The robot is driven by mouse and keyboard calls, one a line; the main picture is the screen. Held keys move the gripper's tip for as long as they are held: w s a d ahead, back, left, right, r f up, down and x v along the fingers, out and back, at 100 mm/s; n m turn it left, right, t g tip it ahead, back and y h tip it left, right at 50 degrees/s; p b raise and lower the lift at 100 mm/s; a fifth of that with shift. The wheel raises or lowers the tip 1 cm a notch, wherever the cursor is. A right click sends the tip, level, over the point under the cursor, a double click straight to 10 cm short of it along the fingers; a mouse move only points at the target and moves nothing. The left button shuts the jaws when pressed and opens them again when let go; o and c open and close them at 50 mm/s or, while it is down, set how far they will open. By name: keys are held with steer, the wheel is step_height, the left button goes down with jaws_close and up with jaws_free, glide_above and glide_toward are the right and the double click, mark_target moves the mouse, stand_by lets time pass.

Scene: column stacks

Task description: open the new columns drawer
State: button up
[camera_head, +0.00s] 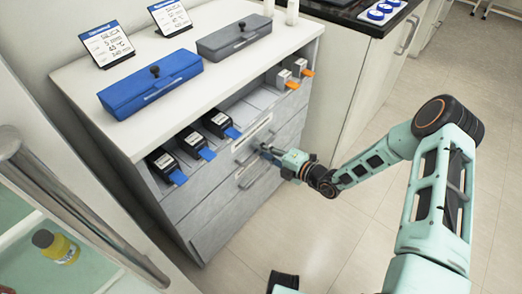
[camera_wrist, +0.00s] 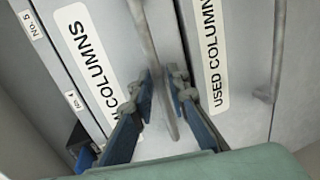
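The upper drawer (camera_head: 203,188) of the white cabinet is shut. In the wrist view its label (camera_wrist: 90,62) reads "COLUMNS", with the word before it cut off or hidden. Its bar handle (camera_wrist: 146,35) passes between my gripper's two fingers. My gripper (camera_head: 266,149) is at this drawer's front; in the wrist view its blue fingers (camera_wrist: 163,82) are apart, one on each side of the bar. I cannot tell whether either finger touches it. The lower drawer (camera_head: 215,219), labelled "USED COLUMN…" (camera_wrist: 212,55), is also shut, with its own handle (camera_wrist: 277,60).
A blue case (camera_head: 150,88) and a grey case (camera_head: 234,38) lie on top. Floor in front is clear. A large metal handle (camera_head: 70,205) is at left.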

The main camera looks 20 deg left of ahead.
steer(key=shift+c, duration=0.4)
jaws_close()
steer(key=shift+d, duration=0.1)
